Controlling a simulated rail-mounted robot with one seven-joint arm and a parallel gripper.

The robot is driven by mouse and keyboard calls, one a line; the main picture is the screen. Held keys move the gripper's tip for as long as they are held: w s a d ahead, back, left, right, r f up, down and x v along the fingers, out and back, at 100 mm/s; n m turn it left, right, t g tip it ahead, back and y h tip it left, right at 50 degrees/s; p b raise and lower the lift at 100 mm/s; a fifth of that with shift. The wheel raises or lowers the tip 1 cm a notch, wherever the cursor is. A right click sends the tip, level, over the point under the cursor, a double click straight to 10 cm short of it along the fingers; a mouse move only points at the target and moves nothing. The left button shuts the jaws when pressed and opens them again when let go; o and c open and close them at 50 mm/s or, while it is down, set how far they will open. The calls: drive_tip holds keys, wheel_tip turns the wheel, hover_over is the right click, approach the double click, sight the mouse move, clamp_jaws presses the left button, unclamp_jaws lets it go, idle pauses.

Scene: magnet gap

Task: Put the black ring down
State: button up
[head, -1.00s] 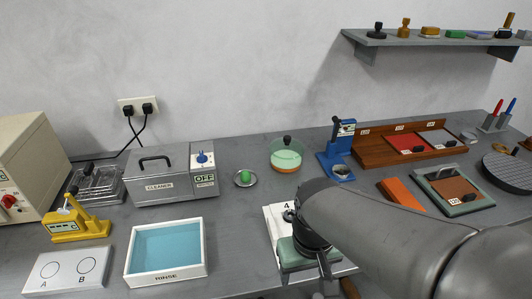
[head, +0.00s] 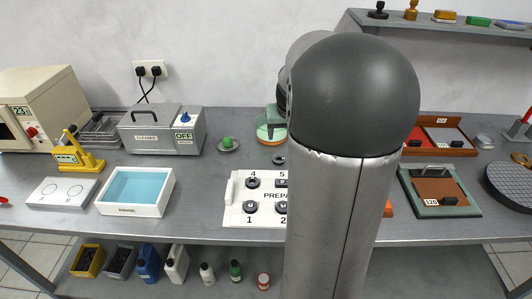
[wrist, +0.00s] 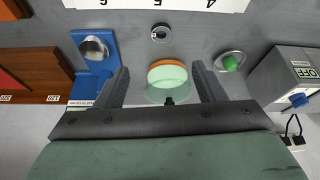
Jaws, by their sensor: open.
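A small black ring (head: 279,160) lies on the grey bench between the white numbered board (head: 238,214) and a green-topped round dish (head: 271,137). It also shows in the wrist view (wrist: 161,39), flat on the bench and apart from my gripper. My gripper (wrist: 159,70) is open and empty, with its two fingers spread on either side of the dish in that picture. The ring appears past the fingertips, roughly midway between them. In the head view my arm hides most of my gripper and the board's right part.
Several black pieces sit on the board. A blue stand (wrist: 92,60) and a small plate with a green item (wrist: 230,62) flank the dish. The metal cleaner (head: 161,130) and rinse tray (head: 136,208) stand to the left. Bare bench surrounds the ring.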

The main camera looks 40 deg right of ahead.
drive_tip(key=p, duration=0.1)
approach(279, 156)
drive_tip(key=shift+s+a+f, duration=0.2)
drive_tip(key=shift+f, duration=0.4)
drive_tip(key=shift+s+a+f, duration=0.15)
drive_tip(key=shift+s+f, duration=0.05)
drive_tip(key=shift+f, duration=0.4)
drive_tip(key=shift+w+p+x, duration=0.15)
drive_tip(key=shift+p+x, duration=0.3)
drive_tip(key=shift+x, duration=0.95)
drive_tip(key=shift+w+p+x, duration=0.1)
drive_tip(key=shift+p+x, duration=0.3)
drive_tip(key=shift+x, duration=1)
drive_tip(key=shift+r, duration=0.1)
drive_tip(key=c, duration=1.2)
drive_tip(key=shift+o, duration=0.2)
